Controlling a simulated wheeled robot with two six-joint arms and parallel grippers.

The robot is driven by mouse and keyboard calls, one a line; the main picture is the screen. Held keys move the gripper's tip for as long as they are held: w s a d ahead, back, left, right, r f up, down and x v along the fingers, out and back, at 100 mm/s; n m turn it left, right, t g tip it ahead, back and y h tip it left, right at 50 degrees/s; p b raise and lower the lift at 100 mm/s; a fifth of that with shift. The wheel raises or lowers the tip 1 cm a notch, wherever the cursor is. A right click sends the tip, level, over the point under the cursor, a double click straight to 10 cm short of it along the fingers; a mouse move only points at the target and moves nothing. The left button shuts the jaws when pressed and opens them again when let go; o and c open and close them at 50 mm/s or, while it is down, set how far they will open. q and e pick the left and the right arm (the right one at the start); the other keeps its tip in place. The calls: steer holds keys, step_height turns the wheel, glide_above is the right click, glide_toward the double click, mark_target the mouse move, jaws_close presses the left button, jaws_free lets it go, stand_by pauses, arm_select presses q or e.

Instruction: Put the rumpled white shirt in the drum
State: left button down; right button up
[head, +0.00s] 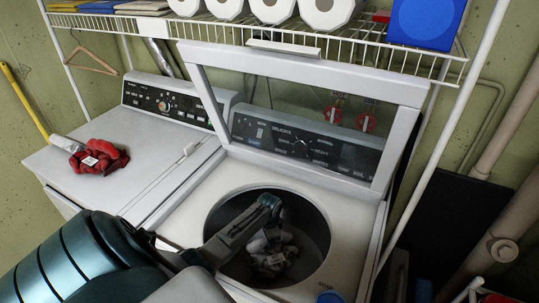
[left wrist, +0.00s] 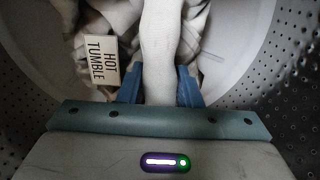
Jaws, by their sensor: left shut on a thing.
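The rumpled white shirt (head: 272,262) is inside the drum (head: 316,232) of the open top-loading washer. My left gripper (left wrist: 159,88) is shut on that fold, inside the drum. The perforated drum wall (left wrist: 290,100) shows on both sides. In the head view my left arm reaches over the rim and partly hides the opening and the shirt. My right gripper is not in view.
The washer's lid (head: 305,70) stands raised behind the opening. A second machine (head: 130,165) on the left carries a red cloth bundle (head: 98,157). A wire shelf (head: 300,38) with paper rolls hangs above. A yellow-handled tool (head: 25,105) leans at the left.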

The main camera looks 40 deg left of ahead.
arm_select(q)
steer(key=shift+f, duration=0.25)
steer(key=shift+f+b, duration=0.35)
steer(key=shift+f, duration=0.25)
steer(key=c, duration=1)
jaws_free()
steer(key=shift+c, duration=0.2)
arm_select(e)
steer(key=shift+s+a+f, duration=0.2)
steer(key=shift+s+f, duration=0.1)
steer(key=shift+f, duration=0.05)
arm_select(q)
steer(key=shift+r, duration=0.15)
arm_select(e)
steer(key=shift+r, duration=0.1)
arm_select(q)
steer(key=shift+r+p, duration=0.35)
step_height(320, 180, up, 11)
steer(key=shift+r+b, duration=0.15)
steer(key=shift+b, duration=0.55)
steer(key=shift+r, duration=0.5)
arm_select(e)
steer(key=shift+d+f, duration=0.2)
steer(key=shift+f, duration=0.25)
